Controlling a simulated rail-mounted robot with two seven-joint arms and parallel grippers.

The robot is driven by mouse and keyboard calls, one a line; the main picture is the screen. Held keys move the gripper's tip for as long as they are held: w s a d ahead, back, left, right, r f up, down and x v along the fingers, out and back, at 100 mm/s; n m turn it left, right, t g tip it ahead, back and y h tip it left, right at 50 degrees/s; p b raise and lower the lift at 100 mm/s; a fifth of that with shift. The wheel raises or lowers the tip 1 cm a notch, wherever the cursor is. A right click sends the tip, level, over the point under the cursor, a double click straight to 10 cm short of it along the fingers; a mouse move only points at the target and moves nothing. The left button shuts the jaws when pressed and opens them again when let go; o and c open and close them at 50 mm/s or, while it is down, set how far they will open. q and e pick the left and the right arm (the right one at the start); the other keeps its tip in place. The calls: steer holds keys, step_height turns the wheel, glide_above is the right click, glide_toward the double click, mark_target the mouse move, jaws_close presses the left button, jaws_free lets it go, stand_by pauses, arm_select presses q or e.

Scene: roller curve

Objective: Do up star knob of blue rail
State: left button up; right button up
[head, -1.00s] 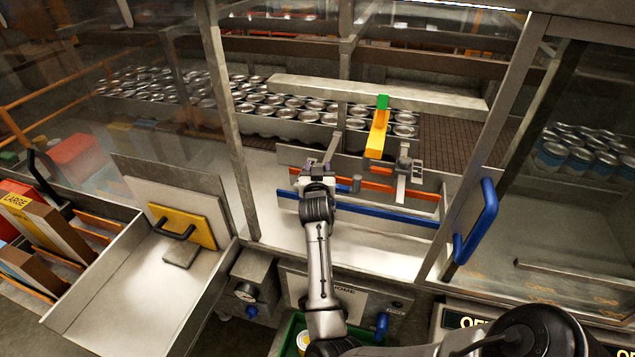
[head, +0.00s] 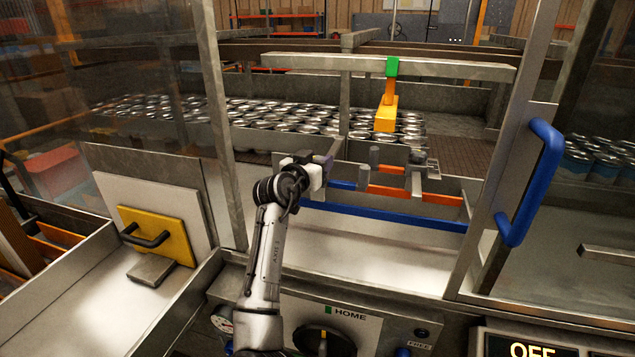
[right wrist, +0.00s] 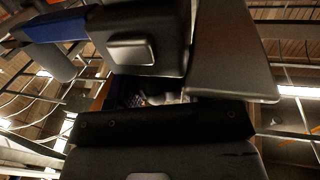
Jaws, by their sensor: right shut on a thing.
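The long blue rail (head: 400,218) runs along the front of the guide assembly in the head view. A shorter blue piece (head: 342,185) shows behind it, in line with an orange strip. My right gripper (head: 318,168) is at the left end of these rails, above the long blue one. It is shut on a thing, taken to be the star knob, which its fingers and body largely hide. In the right wrist view the dark fingers (right wrist: 150,98) fill the middle, and a blue bar (right wrist: 50,27) with a grey cylinder shows at upper left. My left gripper is not in view.
A grey clamp post (head: 415,172) and orange strips (head: 415,194) stand right of my gripper. A yellow block (head: 386,115) hangs above. Metal frame posts (head: 222,130) and a door with a blue handle (head: 530,185) flank the opening. Cans (head: 290,122) stand behind.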

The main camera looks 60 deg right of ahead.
steer(key=shift+m+g+b, duration=0.6)
steer(key=shift+g+b, duration=0.3)
steer(key=shift+g, duration=0.1)
steer(key=shift+r+m+g+b, duration=0.2)
steer(key=shift+m+g+b, duration=0.3)
steer(key=shift+m+g, duration=0.5)
steer(key=m+g+y, duration=0.1)
steer(key=g, duration=0.2)
steer(key=shift+r, duration=0.2)
steer(key=m+g+y+p, duration=0.2)
steer(key=m+g+y, duration=0.1)
steer(key=m+g, duration=0.1)
steer(key=shift+r+g, duration=0.1)
steer(key=shift+g, duration=0.4)
steer(key=shift+m+g+y, duration=1.1)
steer(key=shift+y, duration=0.1)
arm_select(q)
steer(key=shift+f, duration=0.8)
arm_select(e)
steer(key=shift+m+g+y, duration=0.7)
steer(key=shift+y, duration=0.3)
steer(key=shift+m+y, duration=0.3)
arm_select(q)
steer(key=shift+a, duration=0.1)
